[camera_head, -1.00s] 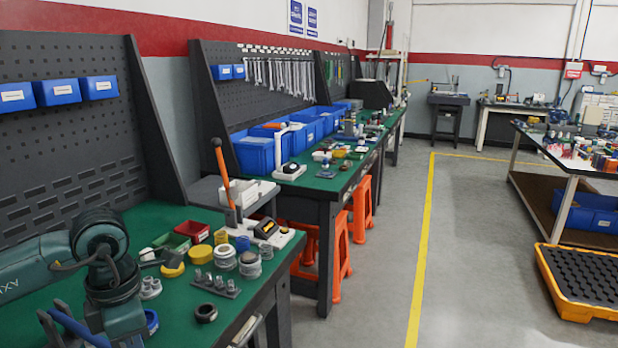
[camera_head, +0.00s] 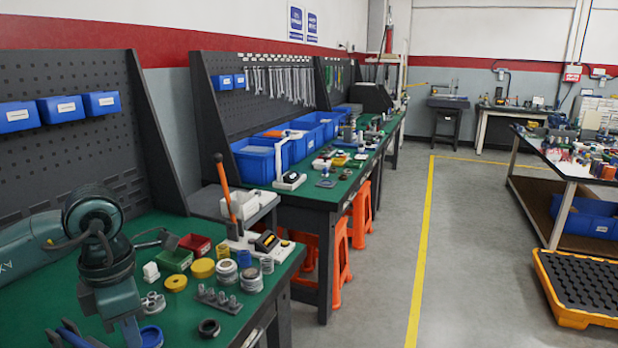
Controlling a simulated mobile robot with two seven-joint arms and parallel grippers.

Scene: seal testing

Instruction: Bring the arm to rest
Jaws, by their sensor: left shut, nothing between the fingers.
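My left arm (camera_head: 95,235) comes in from the left over the green workbench (camera_head: 185,320). It is teal and dark grey, with a rounded joint at the top and the lower part pointing down. My left gripper (camera_head: 132,332) hangs at the bottom edge of the picture, shut and empty; its tips are not clearly seen. It overlaps the view of a blue ring (camera_head: 151,337) on the bench, and I cannot tell how far apart they are. My right gripper is not in view.
Near the arm lie a blue-handled tool (camera_head: 72,337), a yellow disc (camera_head: 176,284), a black ring (camera_head: 209,328), a green bin (camera_head: 175,260), a red bin (camera_head: 195,243) and an orange-handled lever device (camera_head: 228,190). A dark pegboard (camera_head: 75,160) stands behind. The floor (camera_head: 385,250) right of the bench is clear.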

